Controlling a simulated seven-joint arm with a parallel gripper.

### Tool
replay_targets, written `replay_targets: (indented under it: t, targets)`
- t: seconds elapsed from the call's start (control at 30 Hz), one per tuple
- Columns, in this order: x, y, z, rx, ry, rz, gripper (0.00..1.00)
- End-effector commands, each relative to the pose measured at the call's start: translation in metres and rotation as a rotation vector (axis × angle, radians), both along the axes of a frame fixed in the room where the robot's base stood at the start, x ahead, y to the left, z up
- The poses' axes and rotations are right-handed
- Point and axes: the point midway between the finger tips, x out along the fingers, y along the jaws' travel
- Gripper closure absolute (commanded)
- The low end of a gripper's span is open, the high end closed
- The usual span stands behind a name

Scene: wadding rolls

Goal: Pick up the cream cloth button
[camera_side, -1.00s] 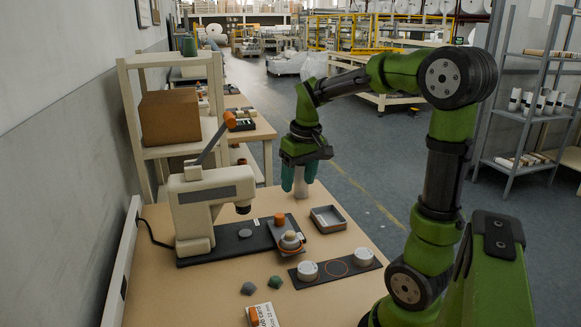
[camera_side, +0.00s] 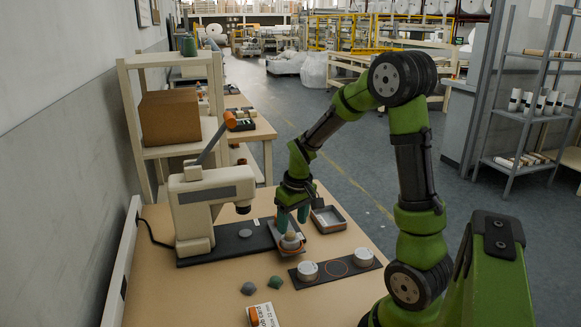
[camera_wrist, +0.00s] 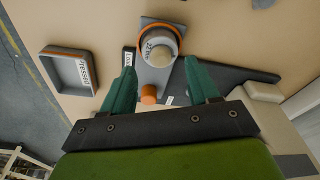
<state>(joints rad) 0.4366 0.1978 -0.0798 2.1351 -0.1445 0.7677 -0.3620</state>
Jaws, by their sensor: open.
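The cream cloth button (camera_side: 290,236) is a small pale dome. It also shows in the wrist view (camera_wrist: 162,55), sitting on a white lettered cylinder (camera_wrist: 155,37) ringed in orange on a grey plate. My gripper (camera_side: 292,219) is open and points down over that plate in the side view, its teal fingers close to the button and partly covering the plate. In the wrist view my gripper (camera_wrist: 160,65) has its two fingers spread and nothing between them held. The button appears just ahead of the fingertips, and I cannot tell the exact gap.
A cream press (camera_side: 205,205) stands on a dark base at the left. An orange peg (camera_wrist: 148,93) stands on the plate. A grey tray (camera_wrist: 72,74) lies beside it. A dark strip (camera_side: 335,268) bears white discs. Green (camera_side: 275,282) and grey (camera_side: 248,288) pieces lie in front.

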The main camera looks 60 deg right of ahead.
Motion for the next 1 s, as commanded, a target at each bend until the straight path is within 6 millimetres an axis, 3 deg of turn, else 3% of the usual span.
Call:
replay_targets:
  t: [0.2, 0.47, 0.87, 1.0]
  targets:
    - [0.004, -0.001, -0.030, 0.003, 0.003, -0.001, 0.40]
    - [0.005, -0.001, -0.033, 0.000, 0.000, 0.000, 0.40]
    - [0.005, -0.001, -0.033, 0.000, 0.000, 0.000, 0.98]
    - [0.005, -0.001, -0.032, 0.000, 0.000, 0.000, 1.00]
